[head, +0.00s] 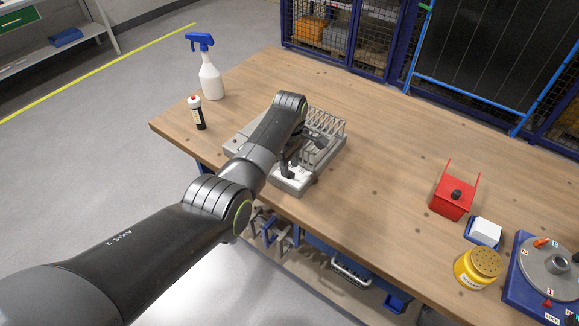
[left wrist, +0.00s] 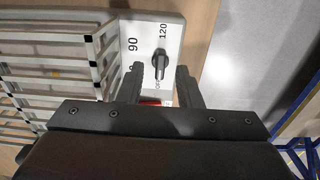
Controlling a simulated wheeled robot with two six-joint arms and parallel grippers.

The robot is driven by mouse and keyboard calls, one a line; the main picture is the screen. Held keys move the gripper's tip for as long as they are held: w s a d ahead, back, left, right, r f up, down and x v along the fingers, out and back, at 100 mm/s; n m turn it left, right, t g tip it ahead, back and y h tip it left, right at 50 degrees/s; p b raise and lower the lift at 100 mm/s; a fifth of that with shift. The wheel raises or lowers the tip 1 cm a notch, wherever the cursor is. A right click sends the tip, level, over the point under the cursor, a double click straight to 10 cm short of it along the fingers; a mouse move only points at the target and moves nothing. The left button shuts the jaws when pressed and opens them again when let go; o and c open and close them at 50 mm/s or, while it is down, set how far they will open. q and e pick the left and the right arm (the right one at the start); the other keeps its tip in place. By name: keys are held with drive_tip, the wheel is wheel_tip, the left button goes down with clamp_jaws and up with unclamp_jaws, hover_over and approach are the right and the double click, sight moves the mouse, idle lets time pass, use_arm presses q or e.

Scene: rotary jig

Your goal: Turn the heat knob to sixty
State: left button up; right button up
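The heat knob (left wrist: 160,65) is a dark grip on a light dial plate (left wrist: 175,28). In the left wrist view it stands upright in the picture, with 120 above it, 90 to its upper left and OFF below. I cannot tell which end is its pointer. My left gripper (left wrist: 159,80) is open, its fingers apart at the two lower sides of the knob; contact cannot be told. The sixty mark is not readable. In the head view, the plate (head: 292,182) is at the near front of the grey rack unit, with my left gripper (head: 301,160) over it.
A wire rack (head: 325,142) stands beside the dial. A spray bottle (head: 210,78) and a small dark bottle (head: 197,113) stand at the left. A red box (head: 454,195), yellow shaker (head: 477,267) and blue-based rotary jig (head: 545,270) are at the right. The table's middle is clear.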

use_arm(q)
drive_tip(key=shift+f, duration=0.85)
clamp_jaws()
